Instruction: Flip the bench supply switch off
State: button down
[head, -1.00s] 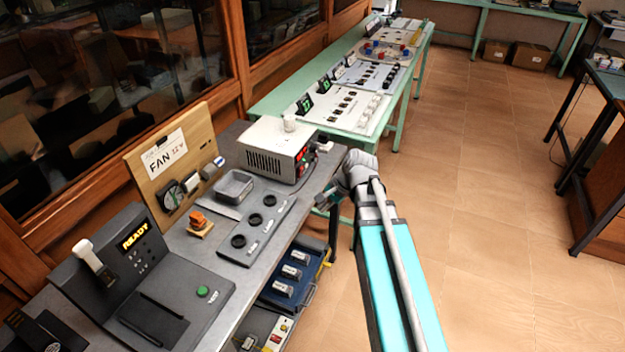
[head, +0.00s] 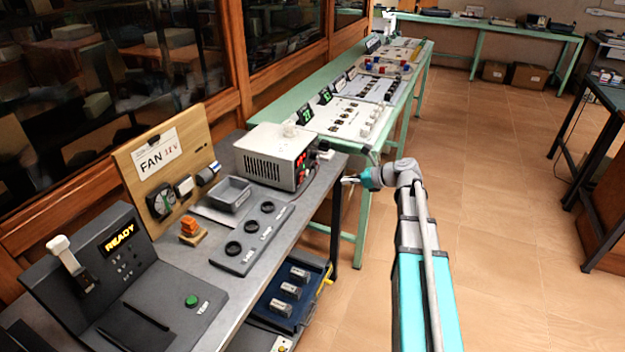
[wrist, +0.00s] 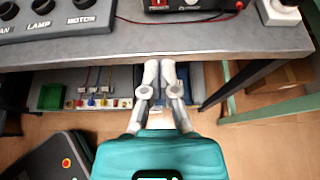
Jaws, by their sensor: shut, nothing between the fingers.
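The bench supply (head: 268,158) is a pale vented box on the far right end of the grey bench, its dark front panel with red lights facing my arm. In the wrist view only the lower edge of its front panel (wrist: 192,5) shows at the top, with a small red part (wrist: 158,3) and red lead ends. I cannot clearly make out the switch. My gripper (head: 346,180) is shut and empty, out in front of the bench edge and apart from the supply. In the wrist view its fingertips (wrist: 160,66) lie together just below the bench edge.
A panel of several black knobs (head: 252,238) and a grey tray (head: 230,194) lie left of the supply. A white block (wrist: 280,12) sits at the bench corner. A lower shelf (head: 285,312) holds a blue tray.

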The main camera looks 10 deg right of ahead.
aim_at(301, 178)
jog(key=shift+a, duration=0.1)
jog(key=b+x, duration=0.4)
jog(key=x, duration=0.5)
jog(key=shift+w+a+f, duration=0.1)
jog(key=shift+w+f, duration=0.05)
jog(key=shift+f, duration=0.1)
jog(key=shift+w+a+r, duration=0.4)
jog(key=shift+w+a, duration=0.15)
jog(key=shift+a, duration=0.25)
jog(key=shift+w+a+r+p, duration=0.15)
jog(key=shift+w+a+p, duration=0.2)
jog(key=shift+a, duration=0.1)
jog(key=shift+w+a+r+p, duration=0.2)
jog(key=shift+w+a+p, duration=0.1)
jog(key=shift+a, duration=0.15)
jog(key=shift+d+r, duration=0.1)
jog(key=shift+d, duration=0.05)
